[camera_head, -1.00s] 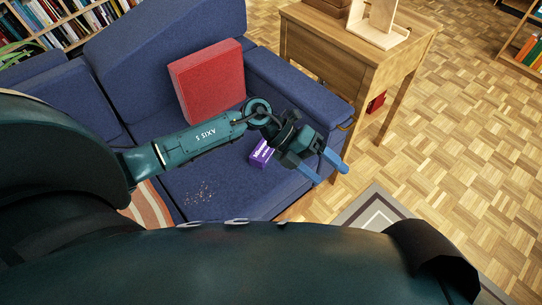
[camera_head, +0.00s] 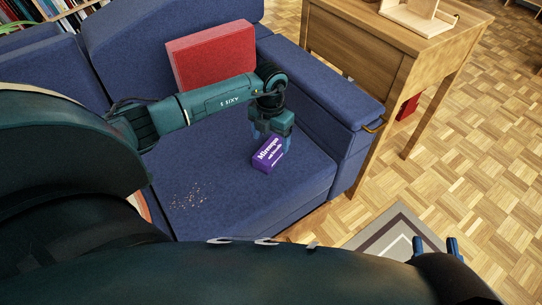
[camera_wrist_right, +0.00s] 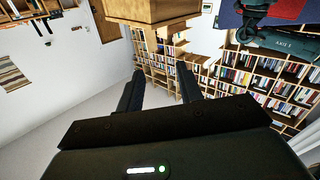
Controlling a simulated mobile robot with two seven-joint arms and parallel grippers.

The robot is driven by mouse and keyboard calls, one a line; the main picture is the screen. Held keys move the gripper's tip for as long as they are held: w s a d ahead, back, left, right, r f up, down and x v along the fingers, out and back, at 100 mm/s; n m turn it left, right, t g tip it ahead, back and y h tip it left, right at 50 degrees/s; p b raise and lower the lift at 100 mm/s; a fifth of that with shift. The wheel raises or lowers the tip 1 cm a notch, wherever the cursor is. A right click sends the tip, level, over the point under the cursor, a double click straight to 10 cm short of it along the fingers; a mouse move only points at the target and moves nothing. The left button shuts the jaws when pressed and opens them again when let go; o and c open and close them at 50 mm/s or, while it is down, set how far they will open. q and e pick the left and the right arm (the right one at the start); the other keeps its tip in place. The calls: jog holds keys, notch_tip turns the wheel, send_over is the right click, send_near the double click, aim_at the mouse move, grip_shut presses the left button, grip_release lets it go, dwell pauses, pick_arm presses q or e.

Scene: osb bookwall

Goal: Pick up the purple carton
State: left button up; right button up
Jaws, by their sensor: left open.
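The purple carton (camera_head: 267,154) with white lettering lies on the blue sofa seat (camera_head: 230,200), near the sofa's right armrest. My left gripper (camera_head: 271,142) points down at the carton's far side. Its blue fingers are partly hidden by the carton and the gripper body; I cannot tell whether they touch it. The left gripper is open. My right gripper (camera_head: 435,246) shows its two blue fingertips, apart, over the rug at lower right. In the right wrist view its dark fingers (camera_wrist_right: 159,85) are spread with nothing between them.
A red cushion (camera_head: 211,56) leans on the sofa back behind my left arm. Crumbs (camera_head: 188,197) lie on the seat. The armrest (camera_head: 320,85) stands right of the carton, with a wooden table (camera_head: 400,45) beyond. Parquet floor (camera_head: 465,140) is open at right.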

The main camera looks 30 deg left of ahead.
aim_at(271, 149)
pick_arm(q)
notch_tip(271, 149, down, 6)
jog(key=shift+r+b, duration=0.15)
jog(key=shift+b, duration=1)
jog(key=shift+r, duration=0.1)
jog(key=c, duration=1)
